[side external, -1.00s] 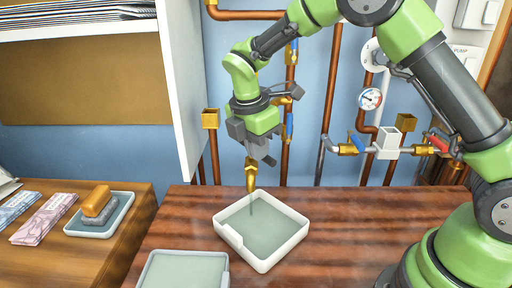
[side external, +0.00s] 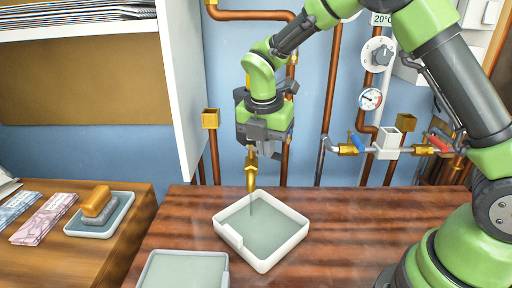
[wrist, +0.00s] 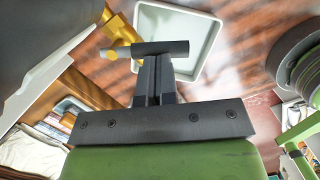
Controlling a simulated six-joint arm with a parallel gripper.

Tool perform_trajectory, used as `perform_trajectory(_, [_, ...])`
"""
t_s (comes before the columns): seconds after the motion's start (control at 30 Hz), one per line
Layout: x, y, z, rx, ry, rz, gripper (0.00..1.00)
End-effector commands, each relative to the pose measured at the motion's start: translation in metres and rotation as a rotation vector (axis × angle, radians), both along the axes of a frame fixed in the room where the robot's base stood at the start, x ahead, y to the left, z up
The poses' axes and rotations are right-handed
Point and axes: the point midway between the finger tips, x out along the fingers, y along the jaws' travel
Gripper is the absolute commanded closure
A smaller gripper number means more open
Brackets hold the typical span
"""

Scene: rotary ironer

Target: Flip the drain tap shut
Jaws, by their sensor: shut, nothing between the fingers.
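The brass drain spout (side external: 251,172) hangs over a square white tray (side external: 287,250), and a thin stream runs down from it into the tray. My gripper (side external: 264,152) points down just beside and above the spout, with its fingers shut and empty. The gripper body hides the upper part of the tap and any lever there in the side view. In the wrist view, my shut fingers (wrist: 153,78) are close to a yellow brass fitting (wrist: 118,35), with a pale rod beside it. I cannot tell whether they touch. The tray shows behind the fingers in the wrist view (wrist: 219,40).
A second shallow tray (side external: 185,272) sits at the front of the wooden table (side external: 335,225). Copper pipes (side external: 332,75) run up the blue wall. Another pipe carries a blue lever (side external: 357,141) and a red lever (side external: 438,143). A white cabinet side (side external: 186,85) stands left of my gripper.

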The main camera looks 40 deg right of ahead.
Motion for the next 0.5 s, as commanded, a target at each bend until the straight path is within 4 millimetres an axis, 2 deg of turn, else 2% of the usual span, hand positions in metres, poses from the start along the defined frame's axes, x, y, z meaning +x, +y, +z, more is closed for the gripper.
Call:
perform_trajectory(0.3, [0.001, -0.013, 0.0, 0.0, 0.0, 0.254, 1.0])
perform_trajectory(0.5, [0.002, -0.018, 0.0, 0.0, 0.0, 0.315, 1.0])
